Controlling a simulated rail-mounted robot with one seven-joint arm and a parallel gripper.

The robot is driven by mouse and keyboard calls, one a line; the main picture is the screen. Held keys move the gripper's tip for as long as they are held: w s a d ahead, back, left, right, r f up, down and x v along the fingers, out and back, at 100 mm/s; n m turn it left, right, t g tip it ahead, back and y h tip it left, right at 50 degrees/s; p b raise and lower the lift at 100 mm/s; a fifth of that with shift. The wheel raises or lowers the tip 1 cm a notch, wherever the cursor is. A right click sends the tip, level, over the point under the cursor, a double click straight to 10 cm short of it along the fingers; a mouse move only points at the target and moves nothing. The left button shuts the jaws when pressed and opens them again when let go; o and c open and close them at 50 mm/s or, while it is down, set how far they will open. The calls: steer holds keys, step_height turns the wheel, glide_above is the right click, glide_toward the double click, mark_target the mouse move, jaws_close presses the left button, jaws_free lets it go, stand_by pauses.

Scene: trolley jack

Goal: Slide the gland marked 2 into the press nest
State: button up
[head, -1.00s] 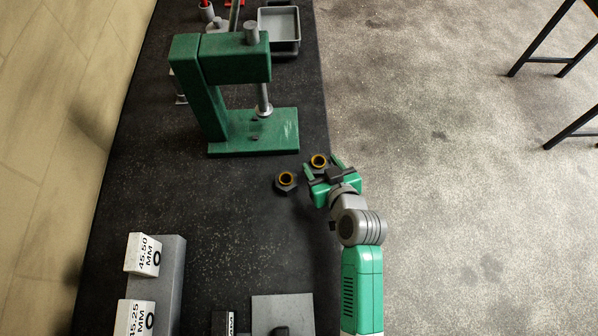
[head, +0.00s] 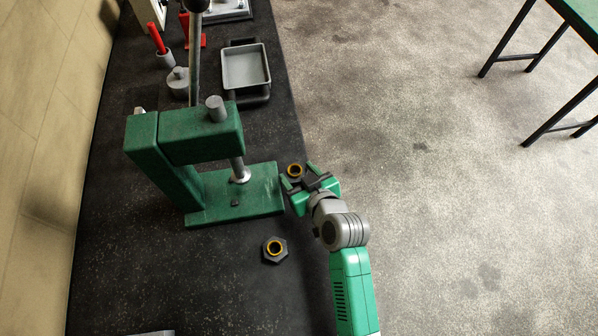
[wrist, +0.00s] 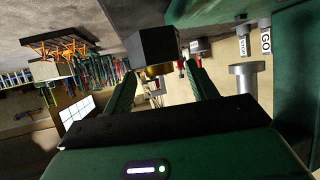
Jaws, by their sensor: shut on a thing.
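My gripper (head: 298,175) is shut on a dark hexagonal gland (head: 294,171) with a gold ring, just right of the press base's far right corner. In the wrist view the held gland (wrist: 158,48) sits between the fingertips, dark block above and gold collar below. A second similar gland (head: 275,249) lies on the bench, nearer me. No number is readable on either gland. The green press (head: 200,133) stands left of my gripper, its grey ram (head: 239,170) above the base (head: 255,195). A small dark square mark (head: 235,202) shows on the base; I cannot tell if it is the nest.
A grey tray (head: 245,66) stands behind the press. A grey weight-like pot (head: 178,82) and a red-handled tool (head: 157,38) are to its left. The bench's right edge runs beneath my gripper. The bench is clear around the loose gland.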

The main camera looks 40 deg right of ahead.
steer(key=shift+w+a+f+p, duration=0.15)
steer(key=shift+w+a+p, duration=0.5)
steer(key=shift+a, duration=0.75)
steer(key=shift+w+a+f+p, duration=0.1)
steer(key=shift+w+a+p, duration=0.3)
steer(key=shift+w+a, duration=0.8)
steer(key=shift+w+a+f+p, duration=0.15)
steer(key=shift+w+a+p, duration=0.35)
steer(key=shift+a, duration=1.15)
steer(key=shift+w+a+f, duration=0.2)
steer(key=shift+w+a, duration=0.2)
steer(key=shift+a, duration=0.3)
steer(key=shift+w+a+f, duration=0.15)
steer(key=shift+w+a, duration=0.25)
steer(key=shift+a, duration=0.3)
steer(key=o, duration=1.4)
steer(key=shift+o, duration=0.2)
steer(key=shift+s+f, duration=0.1)
steer(key=v, duration=0.7)
steer(key=shift+s+r+p, duration=0.25)
steer(key=shift+s+p, duration=0.05)
steer(key=shift+p, duration=0.05)
